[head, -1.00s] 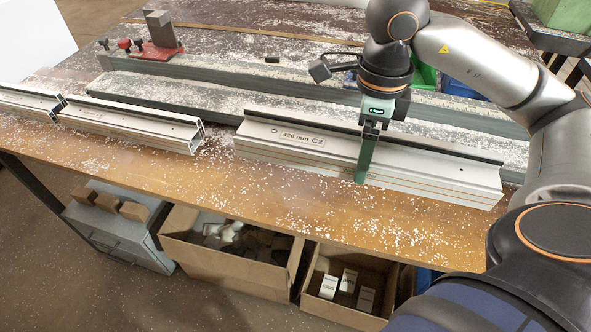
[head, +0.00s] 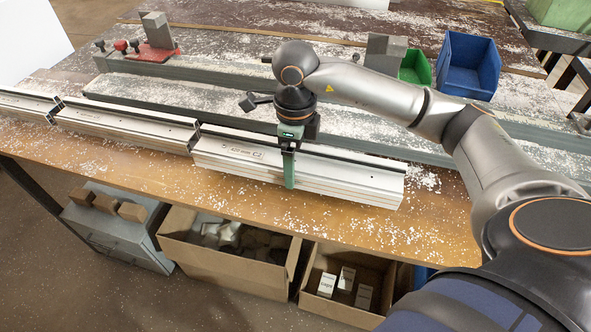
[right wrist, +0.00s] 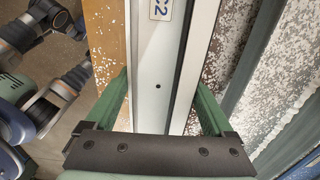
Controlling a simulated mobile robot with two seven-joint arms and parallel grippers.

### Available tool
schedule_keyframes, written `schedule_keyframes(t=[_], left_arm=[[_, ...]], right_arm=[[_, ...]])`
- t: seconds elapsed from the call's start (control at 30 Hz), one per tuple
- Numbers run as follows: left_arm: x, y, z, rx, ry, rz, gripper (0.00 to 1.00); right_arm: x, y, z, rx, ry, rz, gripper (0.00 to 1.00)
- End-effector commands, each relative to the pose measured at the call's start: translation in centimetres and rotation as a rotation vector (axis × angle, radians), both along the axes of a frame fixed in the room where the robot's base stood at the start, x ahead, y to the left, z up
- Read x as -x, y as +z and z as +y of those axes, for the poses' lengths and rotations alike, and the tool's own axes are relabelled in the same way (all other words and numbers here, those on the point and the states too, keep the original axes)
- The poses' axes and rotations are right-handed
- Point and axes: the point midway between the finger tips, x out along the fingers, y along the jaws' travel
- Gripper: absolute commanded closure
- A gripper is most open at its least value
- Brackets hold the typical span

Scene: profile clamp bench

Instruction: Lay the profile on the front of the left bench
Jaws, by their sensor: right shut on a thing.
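A long silver aluminium profile (head: 300,173) with a dark top groove and a small label lies lengthwise along the front of the bench. My right gripper (head: 289,170) is shut across it near its middle, green fingers on both sides. In the right wrist view the profile (right wrist: 157,60) runs between the fingers (right wrist: 160,100), with "C2" on its label. Its left end is close to the right end of another silver profile (head: 125,125); whether they touch is unclear. I cannot tell whether the held profile rests on the wood or hovers just above. My left gripper is not in view.
The bench's wooden front strip (head: 330,215) is strewn with chips. Grey rails (head: 200,95) run behind the profiles. A red clamp with a grey block (head: 157,45) stands at back left. Green (head: 416,68) and blue (head: 468,68) bins stand at back right. Cardboard boxes (head: 225,265) sit below.

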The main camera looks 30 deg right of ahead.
Motion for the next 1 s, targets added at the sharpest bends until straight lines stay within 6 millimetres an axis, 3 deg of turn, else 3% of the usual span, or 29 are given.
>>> schedule_keyframes(t=[0.2,0.6,0.63,0.73,1.0], left_arm=[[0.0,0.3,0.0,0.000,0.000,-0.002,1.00],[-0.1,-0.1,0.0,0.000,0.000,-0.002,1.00],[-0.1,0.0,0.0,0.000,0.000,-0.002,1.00],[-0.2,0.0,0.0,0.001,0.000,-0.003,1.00],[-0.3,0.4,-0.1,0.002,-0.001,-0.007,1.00]], right_arm=[[0.0,-2.7,0.0,-0.001,0.001,-0.002,1.00],[-0.1,-3.3,0.0,-0.002,0.001,-0.005,1.00],[0.0,-3.3,0.0,0.000,0.001,0.000,0.09],[0.1,-3.3,0.0,0.000,0.001,0.000,0.00],[0.1,-3.0,0.0,0.000,0.001,0.000,0.00]])
